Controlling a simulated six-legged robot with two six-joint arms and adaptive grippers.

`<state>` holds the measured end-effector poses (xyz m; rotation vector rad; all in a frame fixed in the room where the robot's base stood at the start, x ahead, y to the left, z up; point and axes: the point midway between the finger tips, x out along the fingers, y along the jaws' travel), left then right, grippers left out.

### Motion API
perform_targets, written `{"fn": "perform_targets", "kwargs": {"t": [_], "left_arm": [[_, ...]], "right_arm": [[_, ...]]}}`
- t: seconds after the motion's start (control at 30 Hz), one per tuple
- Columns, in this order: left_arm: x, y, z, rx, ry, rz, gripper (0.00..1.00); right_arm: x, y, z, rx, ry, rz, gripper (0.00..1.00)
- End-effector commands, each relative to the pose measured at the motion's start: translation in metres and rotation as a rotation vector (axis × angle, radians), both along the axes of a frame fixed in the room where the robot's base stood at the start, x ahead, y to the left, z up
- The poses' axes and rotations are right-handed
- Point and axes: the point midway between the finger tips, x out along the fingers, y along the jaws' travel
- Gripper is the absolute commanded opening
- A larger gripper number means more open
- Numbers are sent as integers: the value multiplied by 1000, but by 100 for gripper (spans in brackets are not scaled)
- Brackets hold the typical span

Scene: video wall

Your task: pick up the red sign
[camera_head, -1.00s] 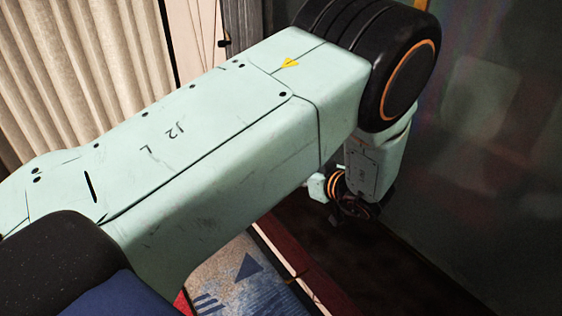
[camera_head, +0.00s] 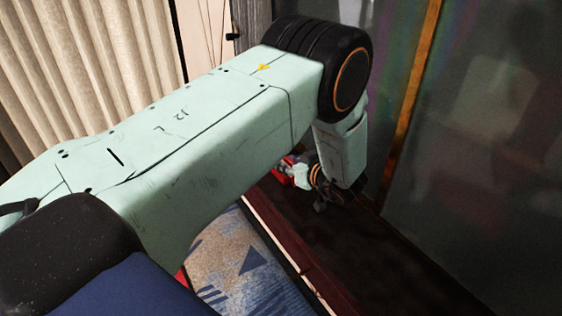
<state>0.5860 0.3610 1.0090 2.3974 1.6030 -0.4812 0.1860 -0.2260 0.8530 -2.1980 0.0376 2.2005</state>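My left arm crosses the view from the lower left and bends down at its dark wheel-like joint. My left gripper (camera_head: 318,205) is small and partly hidden at the end of this arm, low over the dark floor strip. I cannot see whether its fingers are open or shut. A small red thing (camera_head: 284,176), perhaps the red sign, shows just left of the gripper, mostly hidden behind my arm. I cannot tell whether they touch. My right gripper is not in view.
A dark glossy wall (camera_head: 480,150) with an orange-brown vertical strip (camera_head: 412,90) stands close on the right. Pale pleated curtains (camera_head: 75,60) hang at the upper left. A blue and beige patterned carpet (camera_head: 240,265) with a reddish-brown edge lies below.

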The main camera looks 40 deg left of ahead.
Motion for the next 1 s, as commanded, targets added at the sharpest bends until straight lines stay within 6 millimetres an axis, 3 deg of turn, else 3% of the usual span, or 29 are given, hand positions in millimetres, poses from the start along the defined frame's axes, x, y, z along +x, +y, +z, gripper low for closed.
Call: {"fn": "perform_targets", "kwargs": {"t": [0.17,0.57,1.0], "left_arm": [[2,0,0,0,-2,-1,32],[2,-1,0,-1,-1,-1,0],[2,-1,1,0,-2,-1,0]], "right_arm": [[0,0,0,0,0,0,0],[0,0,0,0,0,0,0],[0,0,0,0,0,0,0]]}}
